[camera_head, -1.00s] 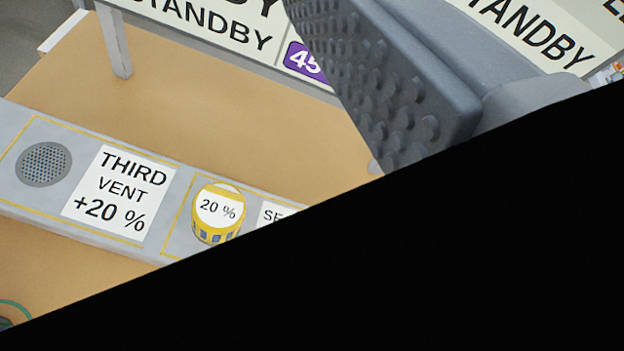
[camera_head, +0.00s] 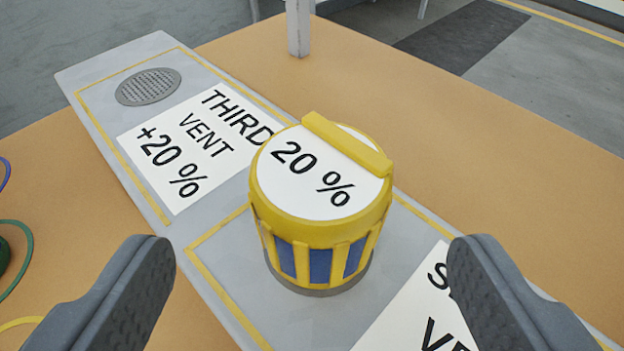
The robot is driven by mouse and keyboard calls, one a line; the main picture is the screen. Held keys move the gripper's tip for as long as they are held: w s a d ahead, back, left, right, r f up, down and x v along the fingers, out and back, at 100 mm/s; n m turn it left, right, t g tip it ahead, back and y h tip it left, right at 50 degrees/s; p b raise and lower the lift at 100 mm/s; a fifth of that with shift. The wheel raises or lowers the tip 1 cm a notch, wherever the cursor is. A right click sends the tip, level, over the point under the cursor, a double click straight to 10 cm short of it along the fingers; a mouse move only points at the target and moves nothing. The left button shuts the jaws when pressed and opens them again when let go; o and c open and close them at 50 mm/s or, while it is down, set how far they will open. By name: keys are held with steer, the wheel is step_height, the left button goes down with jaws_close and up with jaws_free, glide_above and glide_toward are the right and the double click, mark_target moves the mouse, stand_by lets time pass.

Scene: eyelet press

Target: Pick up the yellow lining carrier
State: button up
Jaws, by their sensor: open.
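The yellow lining carrier (camera_head: 320,215) is a round yellow drum with blue panels around its side. Its white top reads "20 %" and has a raised yellow bar across it. It stands upright on the grey strip, in the middle of the view. My gripper (camera_head: 310,265) is open and empty. One finger is at the lower left and the other at the lower right, with the carrier ahead between them in the picture. Neither finger appears to touch it.
The grey strip (camera_head: 225,262) lies on a tan table (camera_head: 440,125). A label (camera_head: 190,150) reads "THIRD VENT +20 %", beside a round vent grille (camera_head: 148,86). Another label (camera_head: 425,305) is partly hidden by the right finger. A pale post (camera_head: 298,28) stands behind. Coloured cables (camera_head: 18,255) lie at left.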

mark_target(311, 229)
steer(key=x, duration=0.3)
steer(key=shift+w, duration=0.2)
steer(key=shift+d+f+b+x, duration=0.1)
steer(key=shift+b+x, duration=0.3)
steer(key=shift+x, duration=0.95)
steer(key=shift+d+f+b+x, duration=0.15)
steer(key=shift+b+x, duration=0.25)
steer(key=shift+x, duration=0.9)
steer(key=shift+s, duration=0.1)
steer(key=shift+c, duration=0.3)
steer(key=c, duration=1.1)
steer(key=shift+r, duration=0.1)
